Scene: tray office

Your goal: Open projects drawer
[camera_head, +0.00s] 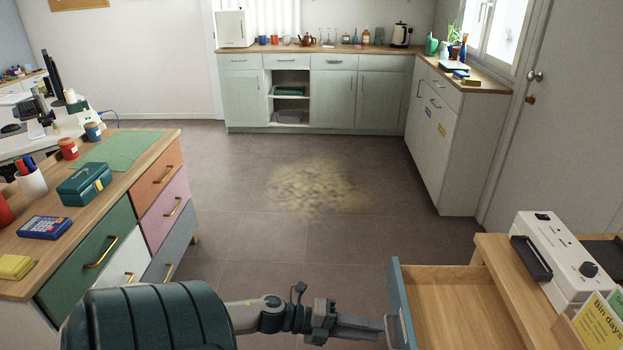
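A drawer with a blue-grey front (402,303) stands pulled out at the lower right, its bare wooden inside in view. No label on its front can be read from here, so I cannot tell whether it is the projects drawer. A pale handle (388,332) is on the outer side of this front. My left gripper (378,328) reaches in from the left at the bottom, its fingers close together with their tips at the handle. The fingers look shut on it, though the tips are small and partly hidden. My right gripper is not in view.
A left counter (150,158) has green, orange, pink, white and grey drawers, all shut, with a teal cash box (84,184) on top. A white device (553,254) sits at the right by a yellow sign (598,322).

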